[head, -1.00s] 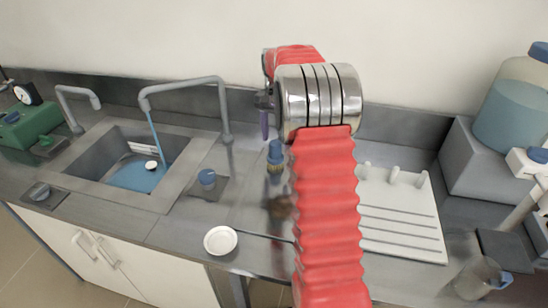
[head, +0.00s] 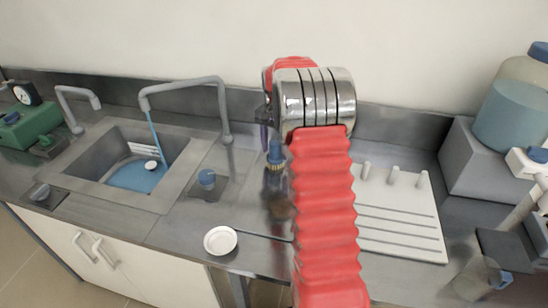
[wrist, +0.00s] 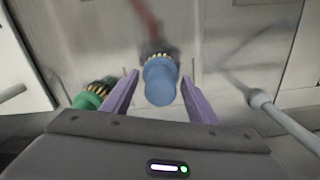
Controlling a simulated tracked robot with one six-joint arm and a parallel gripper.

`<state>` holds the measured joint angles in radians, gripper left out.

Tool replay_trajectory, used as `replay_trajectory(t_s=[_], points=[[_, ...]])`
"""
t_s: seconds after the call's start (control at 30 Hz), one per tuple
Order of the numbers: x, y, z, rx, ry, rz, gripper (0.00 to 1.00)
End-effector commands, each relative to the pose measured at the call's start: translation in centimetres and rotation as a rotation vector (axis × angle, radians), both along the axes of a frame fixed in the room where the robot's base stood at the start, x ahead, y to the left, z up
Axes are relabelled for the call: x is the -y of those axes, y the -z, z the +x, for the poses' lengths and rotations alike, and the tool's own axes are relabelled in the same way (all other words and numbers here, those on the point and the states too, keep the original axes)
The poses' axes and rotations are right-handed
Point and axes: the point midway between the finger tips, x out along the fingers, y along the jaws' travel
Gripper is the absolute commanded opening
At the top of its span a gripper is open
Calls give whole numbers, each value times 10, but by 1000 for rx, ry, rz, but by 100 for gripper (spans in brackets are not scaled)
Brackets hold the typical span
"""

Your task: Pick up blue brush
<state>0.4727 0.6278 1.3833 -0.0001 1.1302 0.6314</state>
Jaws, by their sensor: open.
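The blue brush (head: 275,154) stands on the steel worktop just left of my red arm in the head view, with pale bristles under its blue top. In the wrist view the blue brush (wrist: 160,82) lies between the two purple fingers of my gripper (wrist: 158,98), with a gap on each side. The fingers are spread and hold nothing. In the head view only a bit of purple finger shows, and my wrist hides the rest of the gripper.
A green brush (wrist: 92,95) is close outside the left finger in the wrist view. A white ladle (head: 221,240) lies on the worktop. The sink (head: 180,180) is to the left, a white pegged rack (head: 400,225) to the right.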

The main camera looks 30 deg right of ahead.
Motion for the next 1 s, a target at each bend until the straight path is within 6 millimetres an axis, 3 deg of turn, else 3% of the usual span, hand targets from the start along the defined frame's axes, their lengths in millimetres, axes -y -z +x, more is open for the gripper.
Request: replay_trajectory(t_s=[0.37, 1.0], points=[[0, 0, 0, 0, 0, 0, 54], [0, 0, 0, 0, -1, 0, 9]])
